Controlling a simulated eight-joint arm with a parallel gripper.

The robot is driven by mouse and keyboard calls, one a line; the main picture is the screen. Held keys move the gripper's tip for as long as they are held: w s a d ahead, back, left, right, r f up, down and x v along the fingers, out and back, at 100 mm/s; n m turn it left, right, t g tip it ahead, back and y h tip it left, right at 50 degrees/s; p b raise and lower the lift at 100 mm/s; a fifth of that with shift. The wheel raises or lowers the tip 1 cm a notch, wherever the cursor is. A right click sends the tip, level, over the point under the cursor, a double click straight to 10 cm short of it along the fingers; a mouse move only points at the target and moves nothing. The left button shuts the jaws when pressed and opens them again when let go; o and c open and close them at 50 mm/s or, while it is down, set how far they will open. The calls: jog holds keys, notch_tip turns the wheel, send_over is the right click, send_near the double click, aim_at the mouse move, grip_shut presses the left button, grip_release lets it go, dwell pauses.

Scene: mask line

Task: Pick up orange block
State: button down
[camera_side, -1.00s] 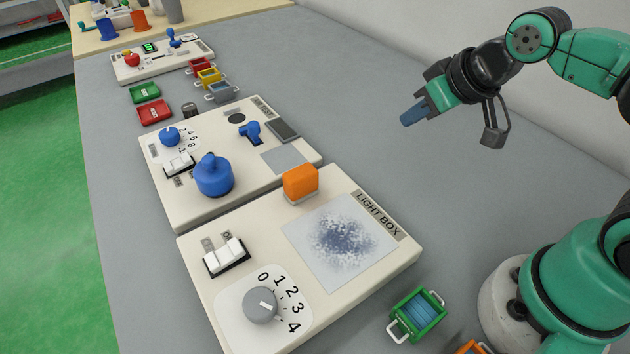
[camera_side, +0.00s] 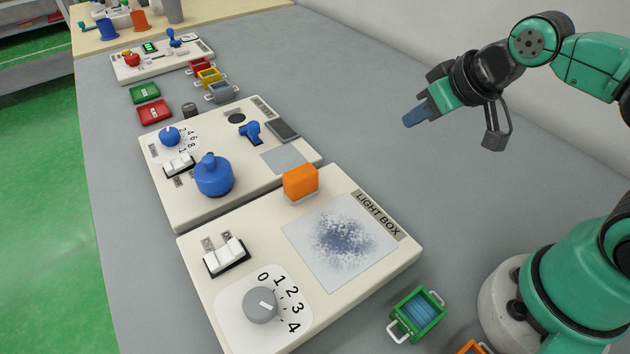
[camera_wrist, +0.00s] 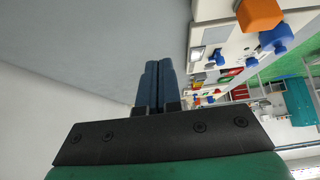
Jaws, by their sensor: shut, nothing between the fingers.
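The orange block (camera_side: 301,181) sits on a light grey base at the back edge of the light box panel (camera_side: 215,292). It also shows at the top right of the wrist view (camera_wrist: 259,14). My gripper (camera_side: 414,117) hangs in the air over the bare grey table, to the right of the block and above it in the side view, well apart from it. In the wrist view its two blue fingers (camera_wrist: 159,84) are together with nothing between them.
A second panel (camera_side: 160,205) with a blue round-handled knob (camera_side: 213,176) adjoins the light box. A green bin (camera_side: 417,314) stands near my base. Small coloured bins (camera_side: 207,76) and a red tray (camera_side: 155,111) stand farther back.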

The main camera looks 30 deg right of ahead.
jog(key=shift+c, duration=1.8)
grip_release()
jog(key=n+g+y, duration=0.4)
jog(key=n+g, duration=0.3)
jog(key=n, duration=1)
send_near(308, 169)
jog(key=x, duration=0.5)
jog(key=shift+d+f, duration=0.25)
jog(key=shift+f, duration=0.05)
jog(key=shift+w+a+f+n, duration=0.1)
jog(key=shift+a+f+n, duration=0.35)
jog(key=shift+n, duration=0.05)
jog(key=shift+y, duration=0.3)
jog(key=shift+x, duration=2.75)
